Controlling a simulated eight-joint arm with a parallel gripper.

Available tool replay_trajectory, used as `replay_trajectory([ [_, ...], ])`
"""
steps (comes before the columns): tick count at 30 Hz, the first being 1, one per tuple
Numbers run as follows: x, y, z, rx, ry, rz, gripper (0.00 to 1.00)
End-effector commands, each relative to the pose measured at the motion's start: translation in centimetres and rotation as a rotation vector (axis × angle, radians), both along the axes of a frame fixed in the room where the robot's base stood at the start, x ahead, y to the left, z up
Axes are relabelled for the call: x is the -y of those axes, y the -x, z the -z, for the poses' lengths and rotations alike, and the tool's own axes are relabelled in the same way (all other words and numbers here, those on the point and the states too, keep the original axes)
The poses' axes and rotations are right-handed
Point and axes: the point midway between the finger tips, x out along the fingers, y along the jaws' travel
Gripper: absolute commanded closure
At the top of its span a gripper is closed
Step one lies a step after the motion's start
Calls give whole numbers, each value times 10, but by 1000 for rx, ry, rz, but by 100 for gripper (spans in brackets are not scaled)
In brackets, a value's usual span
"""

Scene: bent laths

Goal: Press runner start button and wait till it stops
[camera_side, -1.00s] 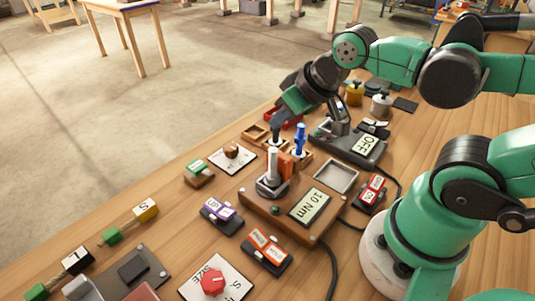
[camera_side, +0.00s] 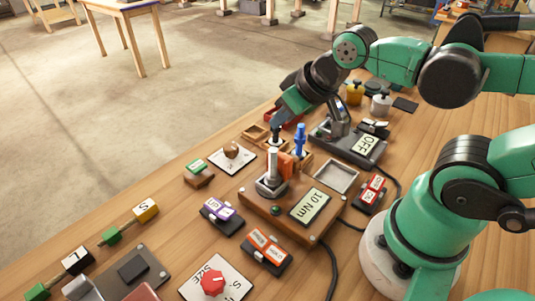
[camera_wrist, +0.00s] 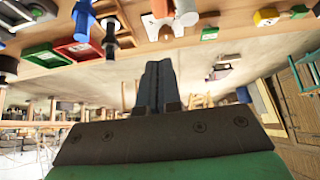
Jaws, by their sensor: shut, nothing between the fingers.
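The device with a "10 Nm" display (camera_side: 311,206) stands on the bench in the middle of the side view, with an upright silver cylinder (camera_side: 272,166) and an orange part (camera_side: 287,165) on it. A small green round button (camera_side: 275,210) is on its front face. A dark box with two orange labelled buttons (camera_side: 266,247) lies in front; its small lettering is hard to read.
A purple UP button box (camera_side: 220,212), a box with red buttons (camera_side: 372,190) and an "OFF" display unit (camera_side: 366,146) stand around the device. A blue peg (camera_side: 299,139) stands close to my gripper. A red knob (camera_side: 213,281) is at the front.

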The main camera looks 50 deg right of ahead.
Motion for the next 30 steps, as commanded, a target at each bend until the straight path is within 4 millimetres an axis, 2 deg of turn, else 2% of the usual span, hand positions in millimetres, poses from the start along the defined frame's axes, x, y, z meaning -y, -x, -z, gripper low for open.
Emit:
replay_trajectory([
  [22,-2,-3,-1,4,10,-19,100],
  [26,-8,-18,-7,24,59,-108,100],
  [30,-25,-47,-13,66,160,-284,100],
])
